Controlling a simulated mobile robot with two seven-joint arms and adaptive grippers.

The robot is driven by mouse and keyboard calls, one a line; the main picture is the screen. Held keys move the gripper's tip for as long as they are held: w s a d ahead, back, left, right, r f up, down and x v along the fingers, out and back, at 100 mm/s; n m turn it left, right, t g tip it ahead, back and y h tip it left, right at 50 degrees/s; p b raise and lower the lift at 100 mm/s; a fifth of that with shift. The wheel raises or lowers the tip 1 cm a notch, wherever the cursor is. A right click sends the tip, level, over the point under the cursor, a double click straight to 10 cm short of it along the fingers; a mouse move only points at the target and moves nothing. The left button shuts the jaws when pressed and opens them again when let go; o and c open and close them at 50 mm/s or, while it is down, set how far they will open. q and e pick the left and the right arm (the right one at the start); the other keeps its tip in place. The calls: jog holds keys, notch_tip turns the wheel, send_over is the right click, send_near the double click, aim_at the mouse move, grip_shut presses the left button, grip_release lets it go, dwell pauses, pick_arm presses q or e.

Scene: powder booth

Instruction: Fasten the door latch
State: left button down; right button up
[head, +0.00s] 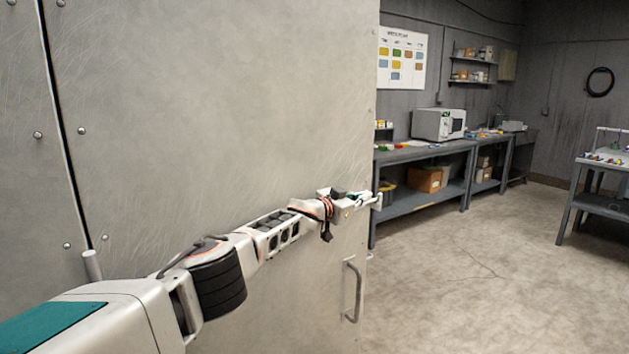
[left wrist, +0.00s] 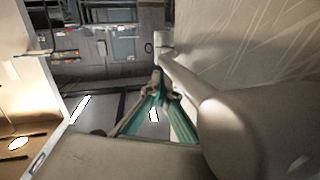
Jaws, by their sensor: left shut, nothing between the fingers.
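A large scratched metal door (head: 230,110) fills the left and middle of the head view, with a D-shaped pull handle (head: 352,290) low near its right edge. My left arm reaches across its front. My left gripper (head: 376,200) is at the door's right edge, above the handle, shut and empty. In the left wrist view, its teal fingers (left wrist: 156,84) meet at the tips. A pale rounded bar (left wrist: 185,75) runs close beside them, in front of the door surface (left wrist: 235,35); I cannot tell whether it is the latch or whether they touch. No latch is clearly visible in the head view.
A workbench (head: 425,152) with a white microwave-like box (head: 438,124) stands beyond the door's edge. Cardboard boxes (head: 425,180) sit on its lower shelf. Another table (head: 600,165) stands at the far right. The concrete floor (head: 480,270) between is clear.

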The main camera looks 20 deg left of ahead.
aim_at(363, 207)
dwell(0.7)
pick_arm(q)
notch_tip(363, 207, up, 10)
dwell(0.5)
jog(key=shift+f, duration=0.1)
